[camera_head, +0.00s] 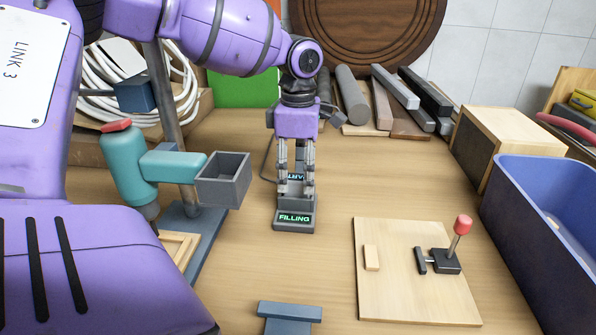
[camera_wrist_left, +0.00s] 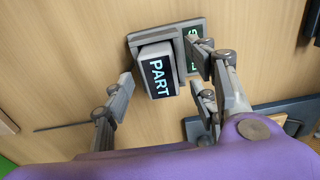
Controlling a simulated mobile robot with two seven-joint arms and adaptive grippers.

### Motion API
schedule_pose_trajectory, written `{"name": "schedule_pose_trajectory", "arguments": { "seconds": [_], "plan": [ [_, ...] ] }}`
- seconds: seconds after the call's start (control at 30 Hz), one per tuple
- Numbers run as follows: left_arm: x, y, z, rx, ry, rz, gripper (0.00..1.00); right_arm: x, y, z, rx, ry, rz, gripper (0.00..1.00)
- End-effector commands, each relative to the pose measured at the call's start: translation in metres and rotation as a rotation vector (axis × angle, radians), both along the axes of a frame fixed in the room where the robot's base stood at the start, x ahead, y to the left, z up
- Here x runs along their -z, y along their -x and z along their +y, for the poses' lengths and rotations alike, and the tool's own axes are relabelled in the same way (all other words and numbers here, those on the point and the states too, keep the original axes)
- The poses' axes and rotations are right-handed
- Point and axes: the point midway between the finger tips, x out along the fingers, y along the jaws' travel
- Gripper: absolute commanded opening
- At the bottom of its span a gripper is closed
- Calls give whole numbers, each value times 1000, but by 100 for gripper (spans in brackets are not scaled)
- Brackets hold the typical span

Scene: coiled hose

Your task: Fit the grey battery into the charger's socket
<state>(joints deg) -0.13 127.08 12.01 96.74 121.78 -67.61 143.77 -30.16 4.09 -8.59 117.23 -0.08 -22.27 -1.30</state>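The grey battery (camera_wrist_left: 161,72), with a lit "PART" label, stands in the charger's socket; its label also shows between the fingers in the head view (camera_head: 295,177). The charger (camera_head: 295,226) is a small grey unit on the table with a green "FILLING" display. My left gripper (camera_head: 295,193) points down over it. Its fingers are spread on either side of the battery, with a visible gap on one side in the wrist view. Whether the other finger touches is unclear. How deep the battery sits is partly hidden. My right gripper is not in view.
A teal device with a grey open box (camera_head: 222,181) stands left of the charger. A wooden board with a red-knobbed lever (camera_head: 447,260) lies to the right, beside a blue bin (camera_head: 545,205). A blue-grey block (camera_head: 289,312) is in front. Bars and blocks lie behind.

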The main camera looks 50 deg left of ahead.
Motion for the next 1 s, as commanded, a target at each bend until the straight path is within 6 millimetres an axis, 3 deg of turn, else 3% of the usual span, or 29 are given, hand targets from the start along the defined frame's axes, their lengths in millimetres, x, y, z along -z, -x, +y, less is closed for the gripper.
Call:
{"name": "schedule_pose_trajectory", "arguments": {
  "seconds": [0.27, 0.7, 1.0],
  "plan": [
    [-6, 0, 0, 0, 0, -1, 53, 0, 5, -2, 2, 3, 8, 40],
    [-91, -1, 0, -1, 0, -4, 53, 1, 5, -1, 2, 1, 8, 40],
    [-120, 0, 0, 0, 0, 0, 53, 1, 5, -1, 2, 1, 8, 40]
  ]
}}
